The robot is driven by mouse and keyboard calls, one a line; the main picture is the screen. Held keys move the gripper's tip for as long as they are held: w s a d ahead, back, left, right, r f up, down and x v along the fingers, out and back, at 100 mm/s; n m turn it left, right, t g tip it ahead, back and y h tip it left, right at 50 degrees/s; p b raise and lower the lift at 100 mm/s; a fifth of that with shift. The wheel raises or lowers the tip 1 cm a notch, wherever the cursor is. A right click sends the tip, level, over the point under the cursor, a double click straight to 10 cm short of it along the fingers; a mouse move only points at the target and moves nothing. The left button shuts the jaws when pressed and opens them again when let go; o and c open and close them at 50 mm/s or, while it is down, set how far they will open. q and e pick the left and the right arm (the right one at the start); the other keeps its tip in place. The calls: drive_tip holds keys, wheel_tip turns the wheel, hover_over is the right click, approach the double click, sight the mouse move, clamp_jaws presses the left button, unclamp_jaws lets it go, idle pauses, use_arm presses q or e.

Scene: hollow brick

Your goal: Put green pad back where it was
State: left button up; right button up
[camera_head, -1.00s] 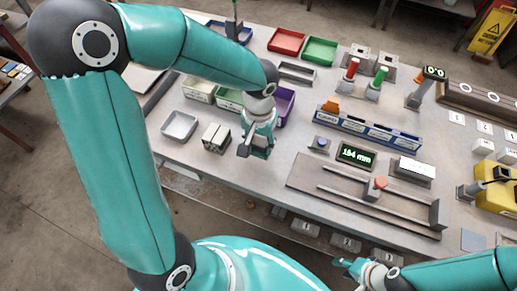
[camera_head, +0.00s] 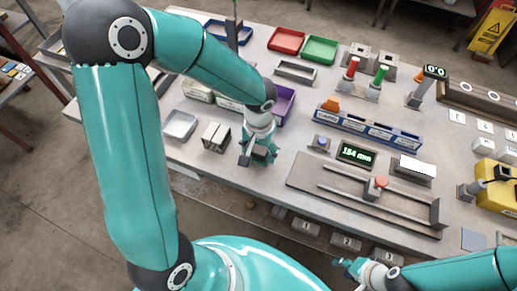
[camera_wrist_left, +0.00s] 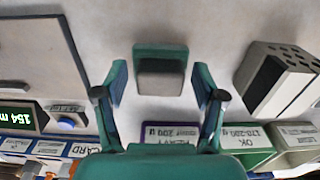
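A small block with a green edge and a grey face, which may be the green pad (camera_wrist_left: 160,52), stands out between the fingers of my left gripper (camera_wrist_left: 160,88) in the left wrist view. The fingers are open, with a gap on each side of it. In the head view my left gripper (camera_head: 258,157) is low over the near edge of the table, right of the hollow brick (camera_head: 215,137), and largely hides the block. The brick also shows in the left wrist view (camera_wrist_left: 280,80). My right gripper (camera_head: 350,266) is at the bottom, off the table; its opening is unclear.
A white tray (camera_head: 180,125) lies left of the brick. Labelled bins, including a purple one (camera_head: 284,102), stand behind my left gripper. A measuring rig with rails (camera_head: 345,190) and a display reading 154 mm (camera_head: 356,154) are to the right. Red (camera_head: 286,40) and green (camera_head: 320,50) trays lie farther back.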

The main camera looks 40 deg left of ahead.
sight(259, 150)
use_arm(q)
wheel_tip(259, 150, up, 12)
idle(0.8)
idle(0.4)
